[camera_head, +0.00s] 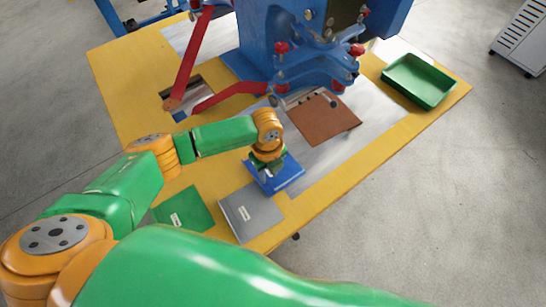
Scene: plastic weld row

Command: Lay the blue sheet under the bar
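The blue sheet (288,178) lies, or is held just above, the front of the yellow table, right of the grey sheet. My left gripper (265,178) points down over its left half, touching or very close to it. The wrist hides the fingertips, so I cannot tell whether they grip the sheet. A thin metal bar (298,98) shows at the foot of the blue machine (262,45), along the back edge of a brown sheet (328,120). Whether the brown sheet reaches under the bar is unclear. My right gripper is out of view.
A green sheet (184,210) and a grey sheet (252,212) lie at the table's front left. A green tray (415,82) stands at the right. Red levers (188,62) stick out left of the machine. A bare metal plate (365,125) surrounds the brown sheet.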

